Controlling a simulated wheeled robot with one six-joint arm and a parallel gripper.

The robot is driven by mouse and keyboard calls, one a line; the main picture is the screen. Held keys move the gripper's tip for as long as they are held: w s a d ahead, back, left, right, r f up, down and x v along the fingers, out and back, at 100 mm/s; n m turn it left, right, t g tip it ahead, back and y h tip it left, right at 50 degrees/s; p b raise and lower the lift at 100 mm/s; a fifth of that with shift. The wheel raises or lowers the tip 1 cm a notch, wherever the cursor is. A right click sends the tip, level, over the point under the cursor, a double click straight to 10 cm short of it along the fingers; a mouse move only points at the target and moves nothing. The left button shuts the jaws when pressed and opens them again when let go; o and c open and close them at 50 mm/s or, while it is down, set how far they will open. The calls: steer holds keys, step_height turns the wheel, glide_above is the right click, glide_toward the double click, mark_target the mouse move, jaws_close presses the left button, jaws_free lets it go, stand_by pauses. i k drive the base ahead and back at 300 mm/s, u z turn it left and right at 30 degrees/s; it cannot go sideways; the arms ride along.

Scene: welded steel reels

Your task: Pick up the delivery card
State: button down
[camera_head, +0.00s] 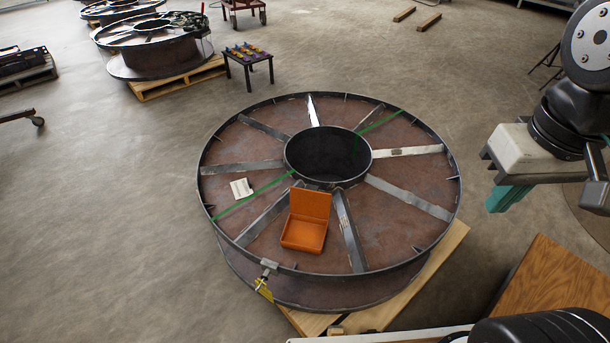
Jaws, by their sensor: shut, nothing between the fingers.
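A small white card with faint markings (241,188), apparently the delivery card, lies flat on the brown top face of the large steel reel (412,172), left of the hub. It lies beside the green strap (262,190); whether they touch is hard to tell. My gripper (507,198), with teal fingers, is in the air at the right, well apart from the reel and the card. It is shut and empty.
An open orange box (303,234) sits on the reel among raised steel spokes. A yellow tag (263,288) hangs at the reel's front rim. A wooden pallet (445,248) is underneath. A small dark table (248,62) stands behind.

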mark_target(242, 188)
steer(key=k, duration=1)
steer(key=u, duration=1.35)
steer(key=i, duration=7.2)
steer(key=z, duration=2.95)
